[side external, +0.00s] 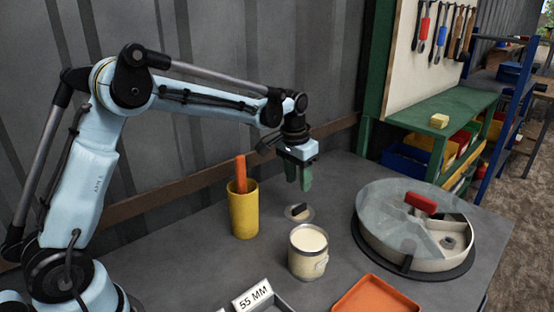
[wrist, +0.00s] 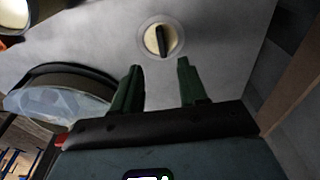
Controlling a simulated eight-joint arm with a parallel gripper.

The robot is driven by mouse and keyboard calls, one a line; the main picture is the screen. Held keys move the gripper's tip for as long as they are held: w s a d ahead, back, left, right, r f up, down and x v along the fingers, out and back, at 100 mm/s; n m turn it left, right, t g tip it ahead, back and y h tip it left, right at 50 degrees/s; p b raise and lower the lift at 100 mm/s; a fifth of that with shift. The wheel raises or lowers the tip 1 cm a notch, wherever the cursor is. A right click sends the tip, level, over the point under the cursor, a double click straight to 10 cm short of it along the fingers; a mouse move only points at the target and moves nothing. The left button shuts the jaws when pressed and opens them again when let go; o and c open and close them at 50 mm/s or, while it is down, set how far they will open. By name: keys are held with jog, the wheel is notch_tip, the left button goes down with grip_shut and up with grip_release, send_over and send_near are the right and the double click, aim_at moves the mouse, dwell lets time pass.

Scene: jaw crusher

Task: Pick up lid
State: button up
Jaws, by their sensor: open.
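A small round lid (side external: 299,215) with a cream middle, a pale rim and a dark bar handle lies flat on the grey table. It also shows in the wrist view (wrist: 150,42), at the top centre, just beyond my fingertips. My gripper (side external: 299,181) hangs above the lid, pointing down. In the wrist view the two green fingers of my gripper (wrist: 159,66) are apart, with nothing between them. The handle lines up roughly with the gap between them.
A cream-filled jar (side external: 307,263) stands in front of the lid. A yellow cup (side external: 243,215) holding an orange stick is to its left. A round case (side external: 430,264) with a clear, red-handled cover (side external: 385,205) is at right. An orange tray (side external: 375,298) lies in front. The wall is behind.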

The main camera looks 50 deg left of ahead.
aim_at(299, 206)
jog(key=f, duration=0.6)
jog(key=w+f, duration=0.1)
jog(key=f, duration=0.2)
jog(key=shift+a, duration=0.1)
jog(key=shift+r, duration=0.1)
grip_shut()
